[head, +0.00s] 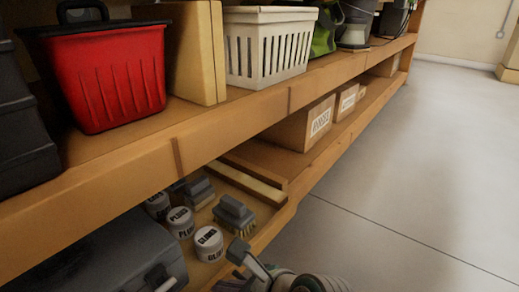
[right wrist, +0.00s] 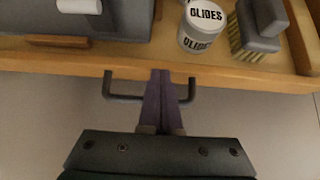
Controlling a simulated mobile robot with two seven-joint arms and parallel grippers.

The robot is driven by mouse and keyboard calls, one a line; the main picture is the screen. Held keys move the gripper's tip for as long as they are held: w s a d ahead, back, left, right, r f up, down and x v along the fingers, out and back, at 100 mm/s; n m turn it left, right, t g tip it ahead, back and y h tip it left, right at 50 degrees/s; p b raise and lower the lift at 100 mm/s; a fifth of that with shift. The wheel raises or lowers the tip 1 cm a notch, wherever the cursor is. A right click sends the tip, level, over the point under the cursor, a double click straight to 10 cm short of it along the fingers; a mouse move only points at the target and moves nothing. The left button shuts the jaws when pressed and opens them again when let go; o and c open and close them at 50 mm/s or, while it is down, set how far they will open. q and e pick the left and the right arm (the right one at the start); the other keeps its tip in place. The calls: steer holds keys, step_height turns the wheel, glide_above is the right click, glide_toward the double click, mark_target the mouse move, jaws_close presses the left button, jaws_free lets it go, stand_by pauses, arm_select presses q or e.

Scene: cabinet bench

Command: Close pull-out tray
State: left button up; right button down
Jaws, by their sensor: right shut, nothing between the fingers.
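The wooden pull-out tray (head: 272,220) is under the bench top and stands out a little past the lower shelf's front edge. It holds white tubs (head: 208,243) and grey brushes (head: 234,214). In the right wrist view, its front (right wrist: 230,75) carries a dark U-shaped handle (right wrist: 122,98). My right gripper (right wrist: 163,78) is shut and empty, its purple fingertips at the tray front between the handle's two posts, overlapping the bar. Whether it touches the front, I cannot tell. In the head view, the handle and fingertips are hard to make out. My left gripper is not in view.
A grey case (head: 115,255) sits at the tray's left side. Cardboard boxes (head: 306,124) stand on the lower shelf beyond the tray. A red bin (head: 105,75) and a white basket (head: 267,45) are on the bench top. The floor (head: 410,180) at right is clear.

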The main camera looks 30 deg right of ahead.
mark_target(199, 274)
steer(key=w, duration=0.1)
steer(key=w+a, duration=0.1)
steer(key=w, duration=0.1)
steer(key=shift+w, duration=0.2)
steer(key=shift+s, duration=0.1)
steer(key=shift+d, duration=0.2)
